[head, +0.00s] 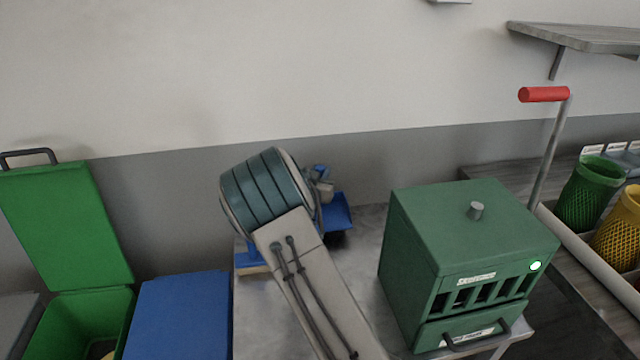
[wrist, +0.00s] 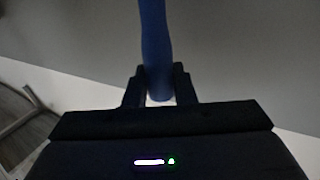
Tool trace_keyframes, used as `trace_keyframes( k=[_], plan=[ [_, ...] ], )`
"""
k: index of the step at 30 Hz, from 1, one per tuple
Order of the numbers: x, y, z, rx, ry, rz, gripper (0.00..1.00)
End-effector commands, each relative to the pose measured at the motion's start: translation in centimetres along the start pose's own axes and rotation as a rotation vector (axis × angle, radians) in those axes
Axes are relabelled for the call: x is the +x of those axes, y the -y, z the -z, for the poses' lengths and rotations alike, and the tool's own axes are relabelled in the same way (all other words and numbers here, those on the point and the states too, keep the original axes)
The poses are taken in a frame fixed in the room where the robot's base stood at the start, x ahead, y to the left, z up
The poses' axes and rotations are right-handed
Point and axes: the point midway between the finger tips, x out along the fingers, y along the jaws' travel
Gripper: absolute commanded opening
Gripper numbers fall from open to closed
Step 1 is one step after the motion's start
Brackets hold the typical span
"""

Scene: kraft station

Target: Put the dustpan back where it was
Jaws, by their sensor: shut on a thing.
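The blue dustpan (head: 337,213) shows in the head view behind my arm, above the grey metal table near the wall. My arm hides much of it, and I cannot tell whether it touches the table. In the wrist view, my gripper (wrist: 160,88) is shut on a blue handle (wrist: 154,40), which runs up out of the picture between the two dark fingers. In the head view my gripper is mostly hidden behind my own arm.
A green box with a drawer (head: 470,240) stands on the table (head: 362,240) to the right of my arm. An open green bin (head: 70,225) and a blue-lidded bin (head: 180,315) are at left. A red-handled lever (head: 543,94), green basket (head: 592,195) and wall shelf (head: 585,38) are at right.

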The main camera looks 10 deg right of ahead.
Motion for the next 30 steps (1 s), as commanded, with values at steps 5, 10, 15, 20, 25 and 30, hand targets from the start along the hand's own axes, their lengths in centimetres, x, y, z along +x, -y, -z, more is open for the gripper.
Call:
trace_keyframes(
  k=[5,10,15,20,25,30],
  plan=[
    [0.1,0.1,-1.6,-0.003,0.001,-0.001,0.00],
    [0.1,0.0,-3.6,-0.002,0.000,-0.001,0.00],
    [0.1,0.0,-4.1,0.001,-0.001,-0.001,0.00],
    [0.1,0.1,-4.1,0.001,-0.001,-0.001,0.00],
    [0.0,0.0,-4.4,0.001,0.000,-0.001,0.29],
    [0.0,0.1,-4.3,0.001,0.000,-0.001,0.45]
  ],
)
